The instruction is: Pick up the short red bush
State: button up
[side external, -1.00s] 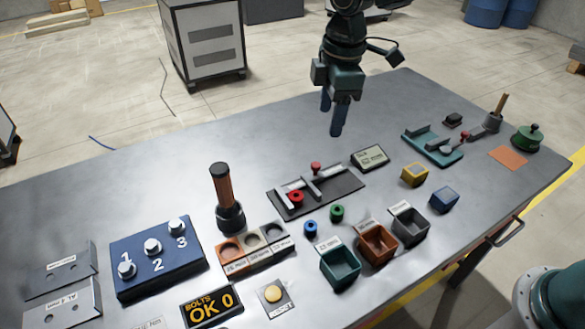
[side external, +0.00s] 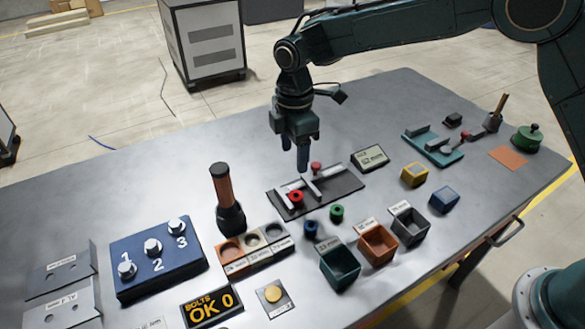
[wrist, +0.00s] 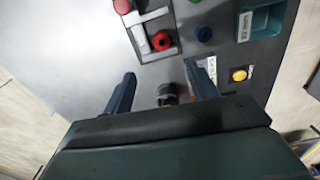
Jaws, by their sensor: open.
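The short red bush (side external: 296,198) is a red ring with a dark hole, on the dark measuring fixture (side external: 345,186) in mid-table. In the wrist view the red bush (wrist: 162,41) shows beyond the fingertips, at the fixture's corner. My gripper (side external: 294,157) points down above and behind the fixture, apart from the bush. In the wrist view its two fingers (wrist: 160,74) are spread with no part held between them. A green bush (side external: 337,212) and a blue bush (side external: 310,228) stand in front of the fixture.
A tall tool with an orange handle (side external: 223,184) stands left of the fixture. A red knob (side external: 316,166) sits on the fixture. Teal (side external: 340,268), orange (side external: 378,244) and grey (side external: 410,225) bins lie front right. The table's back left is clear.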

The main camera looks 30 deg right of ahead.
send_over(296, 195)
jog(key=f, duration=0.6)
jog(key=shift+w+a+f, duration=0.1)
jog(key=shift+w+f, duration=0.1)
jog(key=shift+f, duration=0.15)
jog(key=shift+s+f, duration=0.2)
jog(key=shift+f, duration=2.4)
jog(key=c, duration=1.1)
jog(key=shift+r, duration=0.15)
jog(key=shift+c, duration=0.2)
notch_tip(296, 195, up, 20)
